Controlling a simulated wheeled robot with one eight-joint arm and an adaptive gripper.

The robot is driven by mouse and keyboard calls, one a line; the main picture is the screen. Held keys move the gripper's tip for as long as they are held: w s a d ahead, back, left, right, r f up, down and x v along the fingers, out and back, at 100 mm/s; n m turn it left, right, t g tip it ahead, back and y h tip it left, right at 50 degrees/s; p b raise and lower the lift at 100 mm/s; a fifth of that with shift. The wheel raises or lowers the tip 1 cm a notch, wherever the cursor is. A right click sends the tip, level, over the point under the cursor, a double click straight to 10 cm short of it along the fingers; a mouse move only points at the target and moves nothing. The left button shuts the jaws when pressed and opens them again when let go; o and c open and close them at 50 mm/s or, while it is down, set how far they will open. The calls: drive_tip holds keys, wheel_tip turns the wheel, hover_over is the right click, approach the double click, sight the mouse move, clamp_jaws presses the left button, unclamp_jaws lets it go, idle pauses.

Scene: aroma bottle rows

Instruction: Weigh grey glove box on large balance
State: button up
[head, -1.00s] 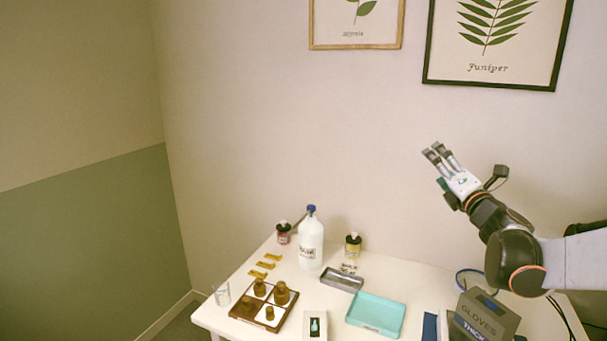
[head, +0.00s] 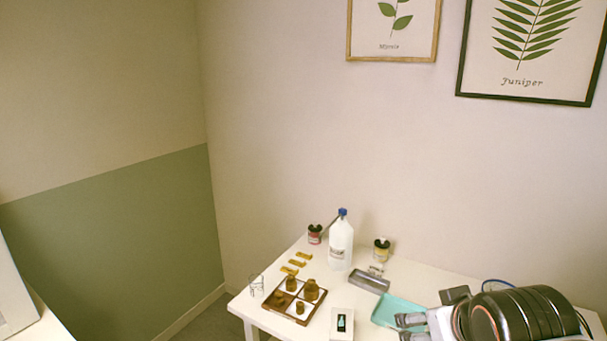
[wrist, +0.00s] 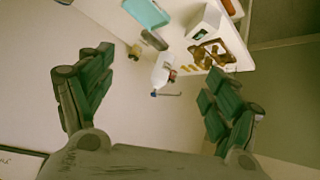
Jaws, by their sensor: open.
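My gripper (head: 405,329) is at the lower right of the head view, in front of the teal tray. In the wrist view my gripper (wrist: 155,95) has its two dark green fingers spread wide, with nothing between them but distant table items and wall. No large balance can be made out either.
On the white table (head: 425,283) stand a white bottle (head: 340,245), a teal tray (head: 388,311), a grey tray (head: 369,281), a brown rack (head: 283,309) with amber bottles, a glass (head: 257,286) and a white box (head: 341,323). Another white surface (head: 42,325) shows at lower left.

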drive_tip(key=s+a+f+m+g+y, duration=0.1)
drive_tip(key=s+a+f, duration=0.2)
drive_tip(key=s, duration=0.2)
drive_tip(key=shift+s+g, duration=0.4)
